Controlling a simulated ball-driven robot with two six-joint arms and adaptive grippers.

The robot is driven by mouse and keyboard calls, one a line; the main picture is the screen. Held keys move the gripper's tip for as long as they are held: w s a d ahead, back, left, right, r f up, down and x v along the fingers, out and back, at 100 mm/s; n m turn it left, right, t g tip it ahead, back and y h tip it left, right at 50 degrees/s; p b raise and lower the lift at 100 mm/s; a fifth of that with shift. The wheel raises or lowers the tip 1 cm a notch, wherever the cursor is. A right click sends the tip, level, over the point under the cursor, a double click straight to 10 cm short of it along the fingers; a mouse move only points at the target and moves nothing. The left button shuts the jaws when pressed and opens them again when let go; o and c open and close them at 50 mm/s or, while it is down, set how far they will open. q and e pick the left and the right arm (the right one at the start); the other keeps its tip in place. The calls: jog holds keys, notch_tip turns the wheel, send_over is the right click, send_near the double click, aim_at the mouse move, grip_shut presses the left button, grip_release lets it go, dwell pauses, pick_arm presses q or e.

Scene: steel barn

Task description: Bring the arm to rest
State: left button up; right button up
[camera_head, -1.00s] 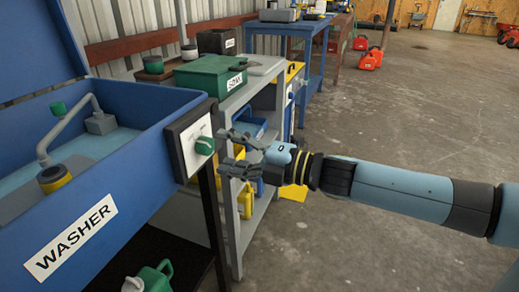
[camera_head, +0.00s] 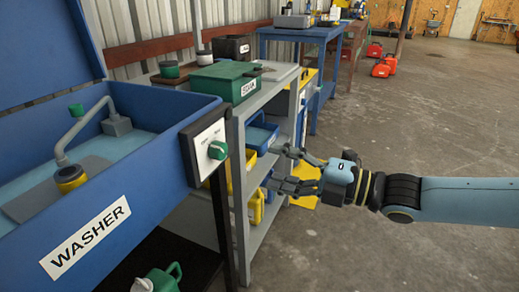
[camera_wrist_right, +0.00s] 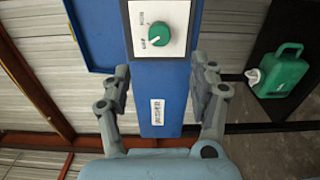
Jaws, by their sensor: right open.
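My right gripper (camera_head: 284,172) is open and empty, in front of the grey shelf and to the right of the washer's switch panel. In the right wrist view the open fingers (camera_wrist_right: 163,95) stand left and right of the blue washer end, apart from it. The white switch panel (camera_wrist_right: 141,34) with its green knob (camera_wrist_right: 158,34) lies beyond the fingertips. In the head view the green knob (camera_head: 217,150) is on the end of the blue washer (camera_head: 130,190). My left gripper is in neither view.
A grey shelf (camera_head: 246,215) with blue and yellow bins stands behind the washer. A green box (camera_head: 222,80) sits on its top. A green can (camera_head: 160,279) stands under the washer. The concrete floor (camera_head: 420,120) to the right is clear.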

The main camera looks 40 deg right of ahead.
jog(key=shift+w, duration=0.1)
jog(key=s+d+f+m+g+h, duration=0.1)
jog(key=s+f+m+g+h, duration=0.2)
jog(key=f, duration=0.6)
jog(key=s+d+f+m+h, duration=0.2)
jog(key=f+m, duration=0.2)
jog(key=f, duration=0.6)
jog(key=s+d+f+m+g+h, duration=0.1)
jog(key=s+f+m+g+h, duration=0.2)
jog(key=f, duration=0.6)
jog(key=s+a+f+m+g, duration=0.45)
jog(key=s+f+m, duration=0.25)
jog(key=s+f, duration=0.65)
jog(key=s+a+f+m+g, duration=0.2)
jog(key=s+f+m, duration=0.1)
jog(key=s, duration=0.5)
jog(key=s+a+f+m+g, duration=0.2)
jog(key=s+f+g, duration=0.1)
jog(key=s, duration=0.5)
jog(key=shift+s+f+m+g, duration=0.15)
jog(key=shift+s+m+g, duration=0.1)
jog(key=shift+m+g, duration=0.15)
jog(key=shift+c, duration=0.4)
